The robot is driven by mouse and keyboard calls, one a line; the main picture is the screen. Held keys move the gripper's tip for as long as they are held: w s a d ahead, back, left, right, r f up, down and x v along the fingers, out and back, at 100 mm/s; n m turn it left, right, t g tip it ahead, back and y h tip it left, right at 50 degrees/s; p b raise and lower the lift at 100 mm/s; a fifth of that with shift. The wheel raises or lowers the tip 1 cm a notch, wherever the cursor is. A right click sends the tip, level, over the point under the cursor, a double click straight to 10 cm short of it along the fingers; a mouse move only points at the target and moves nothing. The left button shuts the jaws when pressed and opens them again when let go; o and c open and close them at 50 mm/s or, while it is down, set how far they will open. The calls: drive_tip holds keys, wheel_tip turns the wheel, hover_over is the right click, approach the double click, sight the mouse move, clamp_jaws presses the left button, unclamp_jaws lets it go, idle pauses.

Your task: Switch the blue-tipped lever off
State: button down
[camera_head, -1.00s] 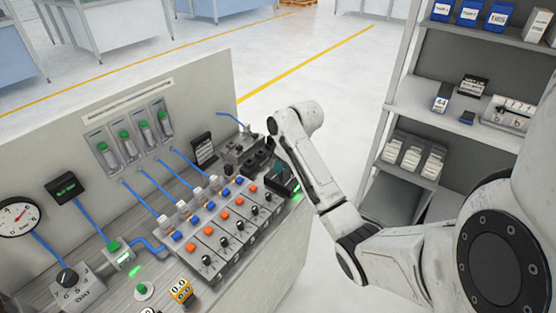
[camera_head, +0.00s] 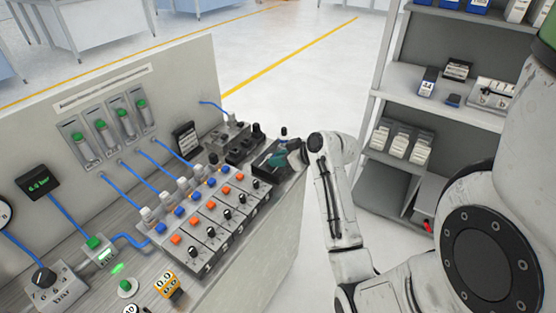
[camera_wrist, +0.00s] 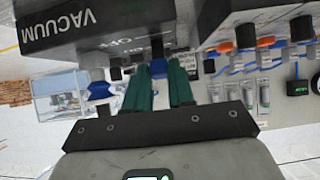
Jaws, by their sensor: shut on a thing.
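The dark box marked VACUUM (camera_wrist: 90,22) fills the upper left of the wrist view, its lettering upside down. A label reading OFF (camera_wrist: 126,42) is on its face. In the head view my gripper (camera_head: 278,160) is at the right end of the bench, over the dark box, and the lever cannot be made out there.
A row of modules with blue and orange buttons and black knobs (camera_head: 212,205) lies left of the gripper. An upright panel (camera_head: 60,125) with green-capped tubes and blue hoses stands behind. A shelf unit (camera_head: 385,185) stands right of my arm. Open floor (camera_head: 300,95) lies beyond the bench.

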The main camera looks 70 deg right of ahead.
idle(0.4)
drive_tip(key=c, duration=1)
unclamp_jaws()
drive_tip(key=shift+o, duration=0.2)
drive_tip(key=b+v, duration=0.1)
drive_tip(key=v, duration=0.9)
drive_tip(key=shift+s, duration=0.4)
drive_tip(key=shift+r, duration=0.15)
